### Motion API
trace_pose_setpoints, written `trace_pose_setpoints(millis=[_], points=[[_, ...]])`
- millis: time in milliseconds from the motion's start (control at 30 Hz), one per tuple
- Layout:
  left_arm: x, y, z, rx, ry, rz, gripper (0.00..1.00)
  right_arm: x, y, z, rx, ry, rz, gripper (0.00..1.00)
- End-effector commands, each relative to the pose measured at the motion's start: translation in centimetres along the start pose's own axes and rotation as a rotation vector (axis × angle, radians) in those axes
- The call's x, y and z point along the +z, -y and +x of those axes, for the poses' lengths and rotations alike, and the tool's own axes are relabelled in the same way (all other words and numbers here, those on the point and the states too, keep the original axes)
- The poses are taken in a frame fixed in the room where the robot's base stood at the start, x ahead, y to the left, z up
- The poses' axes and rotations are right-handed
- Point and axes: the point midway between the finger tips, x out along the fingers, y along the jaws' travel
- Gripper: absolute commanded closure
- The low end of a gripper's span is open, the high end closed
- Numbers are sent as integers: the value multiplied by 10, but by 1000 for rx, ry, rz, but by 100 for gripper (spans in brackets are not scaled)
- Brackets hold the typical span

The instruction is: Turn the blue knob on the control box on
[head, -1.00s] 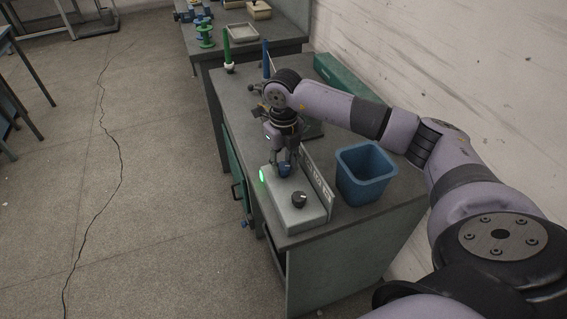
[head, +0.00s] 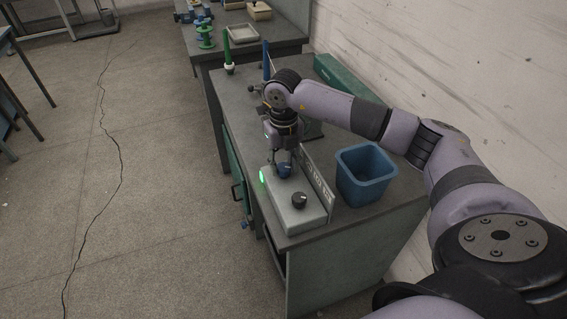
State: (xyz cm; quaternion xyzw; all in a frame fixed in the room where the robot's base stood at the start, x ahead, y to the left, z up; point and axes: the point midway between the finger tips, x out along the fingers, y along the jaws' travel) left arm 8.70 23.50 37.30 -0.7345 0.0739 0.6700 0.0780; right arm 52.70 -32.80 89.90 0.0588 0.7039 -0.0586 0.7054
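The light grey control box (head: 292,210) stands at the front of the dark table. Its blue knob (head: 284,170) is near the far end of its top. A green lamp (head: 262,178) glows at the box's left edge. My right gripper (head: 284,164) points straight down over the blue knob, with its fingers apart on either side of it. It looks open, and the knob shows between the fingertips. Whether a finger still touches the knob is too small to tell. My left gripper is not in view.
A black knob (head: 299,200) sits nearer on the same box, with an upright label plate (head: 319,181) along its right side. A blue bin (head: 366,177) stands close on the right.

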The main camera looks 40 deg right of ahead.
Motion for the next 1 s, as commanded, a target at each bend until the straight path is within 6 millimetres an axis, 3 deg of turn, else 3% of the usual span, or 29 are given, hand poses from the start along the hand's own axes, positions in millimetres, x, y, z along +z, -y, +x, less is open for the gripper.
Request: trace_pose_setpoints(millis=[200,567,767,1000], points=[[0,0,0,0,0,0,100,0,0,0,0,-1,-1,48],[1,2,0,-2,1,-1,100,0,0,-3,0,-1,-2,48],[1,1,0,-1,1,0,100,0,0,-33,0,2,-2,48],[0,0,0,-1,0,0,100,1,0,-85,1,3,-2,48]])
